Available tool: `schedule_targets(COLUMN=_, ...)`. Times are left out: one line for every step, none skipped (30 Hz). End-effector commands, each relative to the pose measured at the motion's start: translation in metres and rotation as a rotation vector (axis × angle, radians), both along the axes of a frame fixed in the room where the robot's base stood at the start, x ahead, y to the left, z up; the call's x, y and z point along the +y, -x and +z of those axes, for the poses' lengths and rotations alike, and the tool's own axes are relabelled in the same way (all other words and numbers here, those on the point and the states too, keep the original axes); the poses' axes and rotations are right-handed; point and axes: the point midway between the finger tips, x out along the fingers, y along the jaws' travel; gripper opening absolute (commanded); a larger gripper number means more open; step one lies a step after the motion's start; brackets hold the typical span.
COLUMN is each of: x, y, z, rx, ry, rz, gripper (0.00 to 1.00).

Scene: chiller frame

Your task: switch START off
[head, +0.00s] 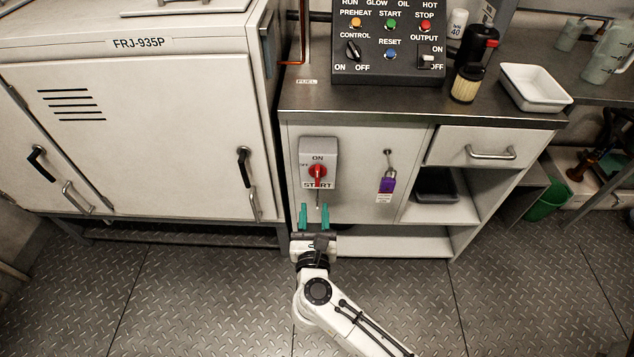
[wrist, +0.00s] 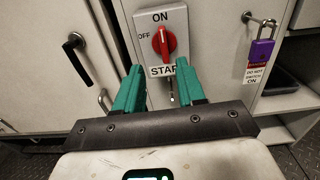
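The START switch (head: 318,172) is a red rotary knob on a grey plate on the cabinet front. It also shows in the wrist view (wrist: 164,43). ON is printed above the knob, OFF at its left and START below. The knob's grip stands upright, in line with ON. My gripper (head: 314,212) is below the plate, its two green fingers apart and nothing held between them. The fingers appear apart from the knob.
A purple padlock (head: 387,184) with a tag hangs right of the switch. A control panel (head: 390,45) stands on the counter (head: 420,103) above. A white cabinet (head: 150,120) with black handles is at left. Open shelves (head: 440,210) are at right.

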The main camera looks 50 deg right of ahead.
Motion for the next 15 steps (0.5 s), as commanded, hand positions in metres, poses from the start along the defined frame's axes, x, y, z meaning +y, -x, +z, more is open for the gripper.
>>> schedule_targets(x=-0.003, y=0.000, z=-0.002, rx=-0.005, ry=-0.013, rz=-0.014, gripper=0.39)
schedule_targets(x=-0.004, y=0.000, z=-0.003, rx=-0.006, ry=-0.017, rz=-0.018, gripper=0.39)
schedule_targets(x=-0.007, y=-0.001, z=-0.003, rx=-0.007, ry=-0.019, rz=-0.021, gripper=0.39)
schedule_targets(x=-0.009, y=-0.003, z=-0.003, rx=-0.007, ry=-0.021, rz=-0.022, gripper=0.39)
schedule_targets(x=-0.012, y=-0.005, z=-0.003, rx=-0.006, ry=-0.020, rz=-0.022, gripper=0.39)
schedule_targets(x=-0.017, y=-0.009, z=-0.002, rx=-0.007, ry=-0.019, rz=-0.022, gripper=0.39)
schedule_targets(x=-0.021, y=-0.012, z=-0.002, rx=-0.008, ry=-0.019, rz=-0.022, gripper=0.39)
schedule_targets(x=-0.025, y=-0.015, z=-0.002, rx=-0.007, ry=-0.018, rz=-0.022, gripper=0.39)
schedule_targets(x=-0.031, y=-0.020, z=-0.002, rx=-0.007, ry=-0.017, rz=-0.021, gripper=0.39)
schedule_targets(x=-0.035, y=-0.024, z=-0.002, rx=-0.007, ry=-0.017, rz=-0.021, gripper=0.39)
schedule_targets(x=-0.040, y=-0.027, z=-0.002, rx=-0.007, ry=-0.017, rz=-0.021, gripper=0.39)
schedule_targets(x=-0.046, y=-0.032, z=-0.002, rx=-0.006, ry=-0.017, rz=-0.020, gripper=0.39)
schedule_targets(x=-0.050, y=-0.035, z=-0.002, rx=-0.006, ry=-0.016, rz=-0.021, gripper=0.39)
schedule_targets(x=-0.054, y=-0.038, z=-0.002, rx=-0.006, ry=-0.016, rz=-0.020, gripper=0.39)
schedule_targets(x=-0.060, y=-0.043, z=-0.002, rx=-0.006, ry=-0.016, rz=-0.020, gripper=0.39)
